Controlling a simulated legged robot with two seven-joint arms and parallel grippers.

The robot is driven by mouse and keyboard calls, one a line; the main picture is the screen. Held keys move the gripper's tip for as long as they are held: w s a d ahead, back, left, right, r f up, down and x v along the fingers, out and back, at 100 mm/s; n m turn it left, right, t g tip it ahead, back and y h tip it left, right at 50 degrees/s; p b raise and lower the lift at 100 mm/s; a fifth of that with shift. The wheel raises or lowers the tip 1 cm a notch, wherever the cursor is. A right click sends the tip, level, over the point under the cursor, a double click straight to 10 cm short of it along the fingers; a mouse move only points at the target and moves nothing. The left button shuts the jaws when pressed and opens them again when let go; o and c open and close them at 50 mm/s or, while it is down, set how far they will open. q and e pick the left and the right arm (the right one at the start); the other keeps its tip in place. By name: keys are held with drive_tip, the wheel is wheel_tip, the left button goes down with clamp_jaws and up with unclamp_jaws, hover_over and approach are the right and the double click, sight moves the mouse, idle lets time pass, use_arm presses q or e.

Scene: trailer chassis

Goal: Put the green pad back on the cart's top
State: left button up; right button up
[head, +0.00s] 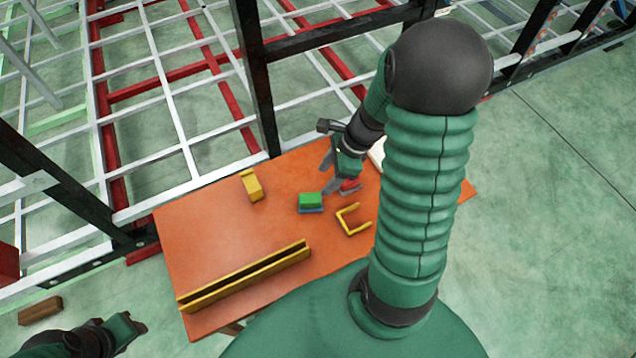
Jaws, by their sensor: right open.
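The green pad (311,198) sits near the middle of the cart's orange top (215,240), with a blue layer (311,210) showing under its near edge. My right gripper (329,178) is open, just beyond and to the right of the green pad, and nothing shows between its fingers. I cannot tell whether a finger touches the pad. My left gripper (134,327) is low at the left, off the cart's near left corner and far from the pad. Its jaw state is unclear.
A red piece (351,185) lies beside my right gripper. A yellow block (251,185), a yellow U-shaped bracket (350,220) and a long yellow channel (245,277) are on the top. A wooden block (40,311) is on the floor. Chassis rails (255,75) stand behind the cart.

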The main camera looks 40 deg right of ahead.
drive_tip(key=a+r+n+h, duration=0.3)
drive_tip(key=a+n, duration=1.2)
drive_tip(key=n, duration=1.1)
drive_tip(key=shift+w+a+h, duration=0.2)
drive_tip(key=shift+w+h, duration=0.1)
drive_tip(key=shift+d, duration=0.2)
